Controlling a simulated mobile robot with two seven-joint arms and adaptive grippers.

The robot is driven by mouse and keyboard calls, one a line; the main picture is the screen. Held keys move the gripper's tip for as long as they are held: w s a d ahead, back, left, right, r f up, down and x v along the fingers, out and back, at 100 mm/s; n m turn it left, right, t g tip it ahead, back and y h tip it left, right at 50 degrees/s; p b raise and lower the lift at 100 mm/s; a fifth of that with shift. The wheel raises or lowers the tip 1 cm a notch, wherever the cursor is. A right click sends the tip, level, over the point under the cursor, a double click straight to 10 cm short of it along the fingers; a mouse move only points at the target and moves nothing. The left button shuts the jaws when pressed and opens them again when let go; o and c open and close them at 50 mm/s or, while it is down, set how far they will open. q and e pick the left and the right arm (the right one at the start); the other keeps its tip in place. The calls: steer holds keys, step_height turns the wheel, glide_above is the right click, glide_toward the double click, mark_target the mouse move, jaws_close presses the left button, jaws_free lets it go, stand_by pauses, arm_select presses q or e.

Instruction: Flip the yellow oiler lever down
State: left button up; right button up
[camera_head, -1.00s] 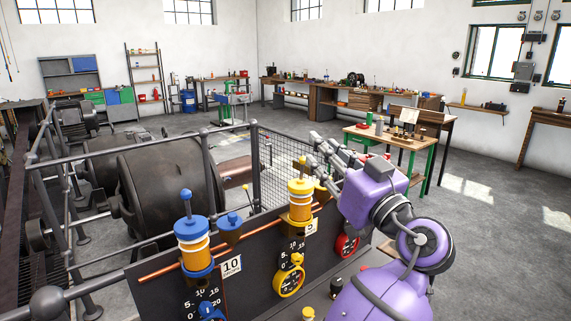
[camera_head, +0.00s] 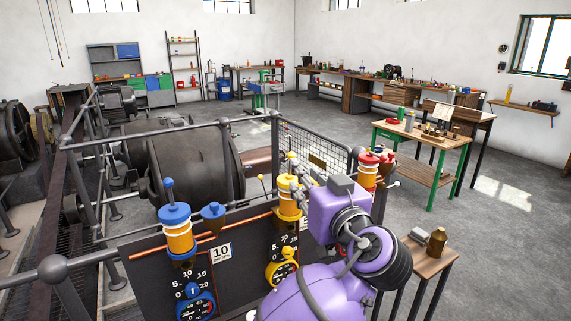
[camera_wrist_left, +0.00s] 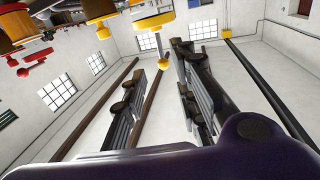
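The yellow oiler (camera_head: 289,205) stands on the dark panel, an amber cylinder with a yellow cap. My left arm comes in from below, and its gripper (camera_head: 298,170) is at the top of this oiler, partly covering it. In the left wrist view the oiler appears inverted: its yellow cap (camera_wrist_left: 152,21) is at the top edge and its upright lever (camera_wrist_left: 159,46) points down the picture. My left fingers (camera_wrist_left: 171,55) are apart, with the lever close to their tips. I cannot tell whether they touch it. My right gripper is not in view.
A blue oiler (camera_head: 178,232) is left of the yellow one, and a red oiler (camera_head: 367,173) is to the right behind my arm. Dials sit below on the panel. A railing (camera_head: 150,140) and large dynamo (camera_head: 190,165) stand behind. A small table (camera_head: 425,262) is at right.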

arm_select(q)
steer(key=x, duration=0.7)
steer(key=shift+w+a+p, duration=0.2)
steer(key=shift+a+p, duration=0.1)
steer(key=shift+p, duration=0.05)
steer(key=shift+f, duration=0.1)
jaws_close()
